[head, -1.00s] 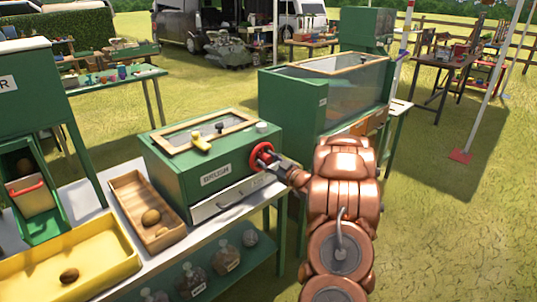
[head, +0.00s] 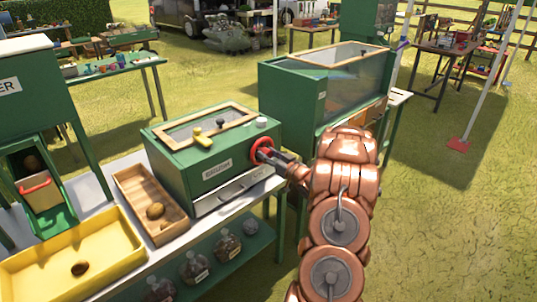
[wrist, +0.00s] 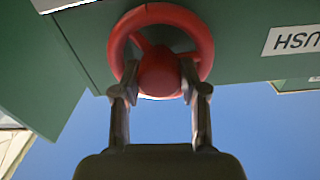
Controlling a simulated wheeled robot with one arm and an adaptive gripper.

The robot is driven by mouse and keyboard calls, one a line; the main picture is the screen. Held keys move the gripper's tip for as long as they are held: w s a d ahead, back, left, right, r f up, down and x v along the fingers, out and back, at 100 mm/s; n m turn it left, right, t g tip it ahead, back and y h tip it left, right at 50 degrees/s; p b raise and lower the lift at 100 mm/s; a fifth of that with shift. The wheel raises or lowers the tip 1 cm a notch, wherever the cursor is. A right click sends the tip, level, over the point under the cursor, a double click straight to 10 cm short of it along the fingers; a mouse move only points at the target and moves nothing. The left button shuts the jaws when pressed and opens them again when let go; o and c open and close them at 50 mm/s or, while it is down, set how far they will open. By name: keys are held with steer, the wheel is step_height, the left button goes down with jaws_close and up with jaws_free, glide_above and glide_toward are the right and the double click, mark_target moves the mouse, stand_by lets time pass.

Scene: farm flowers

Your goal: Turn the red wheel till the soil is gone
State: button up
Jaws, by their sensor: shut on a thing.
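The red wheel (head: 261,150) sits on the right end of the green brush box (head: 180,170). It also shows large in the wrist view (wrist: 160,19). My gripper (wrist: 160,82) is shut on the red wheel, one finger on each side of its hub. In the head view my gripper (head: 275,156) reaches the wheel from the right. The box has a wood-framed window (head: 206,130) on top and a yellow handle. I cannot make out any soil inside through the window.
A larger green tank (head: 285,95) stands behind. Jars sit on the shelf below. Grass at right is open.

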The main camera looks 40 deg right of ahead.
steer(key=shift+w+r, duration=0.1)
steer(key=shift+r, duration=0.1)
steer(key=o, duration=1.1)
steer(key=shift+f, duration=0.1)
steer(key=shift+o, duration=0.2)
steer(key=shift+f, duration=0.1)
steer(key=s, duration=1.2)
steer(key=shift+a, duration=0.3)
steer(key=shift+f, duration=0.1)
